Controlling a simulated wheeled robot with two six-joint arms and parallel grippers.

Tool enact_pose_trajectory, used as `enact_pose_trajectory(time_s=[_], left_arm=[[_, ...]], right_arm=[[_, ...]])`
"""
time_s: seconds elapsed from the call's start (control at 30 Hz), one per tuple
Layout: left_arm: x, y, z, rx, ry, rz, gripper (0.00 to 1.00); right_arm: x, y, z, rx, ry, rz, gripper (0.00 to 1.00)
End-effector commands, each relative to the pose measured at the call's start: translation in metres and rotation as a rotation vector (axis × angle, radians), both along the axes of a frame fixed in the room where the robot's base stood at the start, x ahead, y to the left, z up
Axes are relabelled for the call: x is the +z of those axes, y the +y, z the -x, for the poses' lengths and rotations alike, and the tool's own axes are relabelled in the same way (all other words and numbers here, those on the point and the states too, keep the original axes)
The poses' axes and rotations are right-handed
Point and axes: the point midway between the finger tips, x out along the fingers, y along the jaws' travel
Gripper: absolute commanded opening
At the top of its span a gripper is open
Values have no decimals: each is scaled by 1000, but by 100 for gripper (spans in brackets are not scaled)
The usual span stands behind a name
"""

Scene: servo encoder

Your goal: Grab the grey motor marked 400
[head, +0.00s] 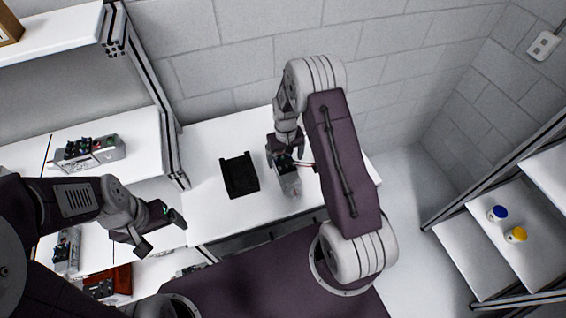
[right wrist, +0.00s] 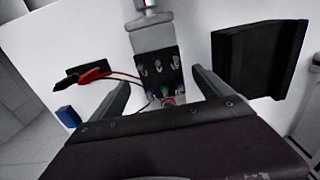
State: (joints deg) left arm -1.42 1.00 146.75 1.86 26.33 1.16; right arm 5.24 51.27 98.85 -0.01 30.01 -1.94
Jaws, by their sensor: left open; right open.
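A grey motor (head: 289,183) with a black connector end lies on the white table, partly hidden under my right gripper (head: 284,153). In the right wrist view the motor (right wrist: 150,38) shows its grey body and a black block with several silver parts. No 400 marking is readable. My right gripper also shows in the right wrist view (right wrist: 160,80); its open fingers stand on either side of the black end. I cannot tell whether they touch it. My left gripper (head: 163,232) is open and empty, left of the table by the shelves.
A black tray (head: 239,175) lies left of the motor. A red clip (right wrist: 95,75) with wires lies on its other side, near a blue object (right wrist: 68,117). Another grey device (head: 100,151) sits on the left shelf. Blue-capped (head: 497,213) and yellow-capped (head: 516,234) jars stand on the right shelf.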

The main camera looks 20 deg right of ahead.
Motion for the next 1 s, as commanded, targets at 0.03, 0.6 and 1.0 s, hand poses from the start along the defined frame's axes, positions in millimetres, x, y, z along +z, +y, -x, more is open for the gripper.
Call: enact_pose_trajectory(time_s=[0.03,0.6,1.0], left_arm=[[6,0,0,0,0,0,89],[31,0,0,0,-1,0,89],[30,0,0,0,0,0,89]], right_arm=[[-4,0,1,0,3,0,89],[-63,2,-5,0,-1,0,89],[-65,2,-5,0,-3,0,36]])
